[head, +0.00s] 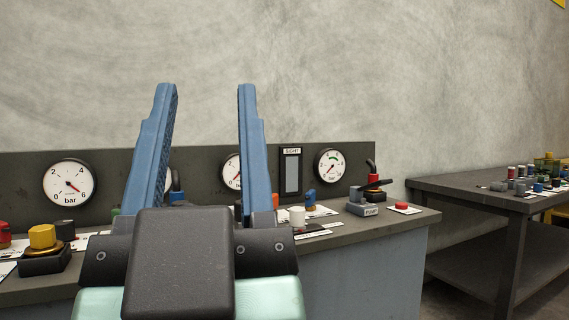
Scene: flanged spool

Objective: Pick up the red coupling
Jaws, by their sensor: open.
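My gripper (206,90) is in the lower middle of the head view, its two blue fingers pointing up and spread wide apart. It is open, with nothing between the fingers but the panel and wall behind. I cannot tell for sure which thing is the red coupling. A small red-topped piece (511,171) stands among several small parts on the dark table at the right, far from my gripper. A red piece (373,179) also shows on the console at right of centre. My gripper and wrist hide part of the console.
A grey console (350,232) with round gauges (69,182) spans the left and middle.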

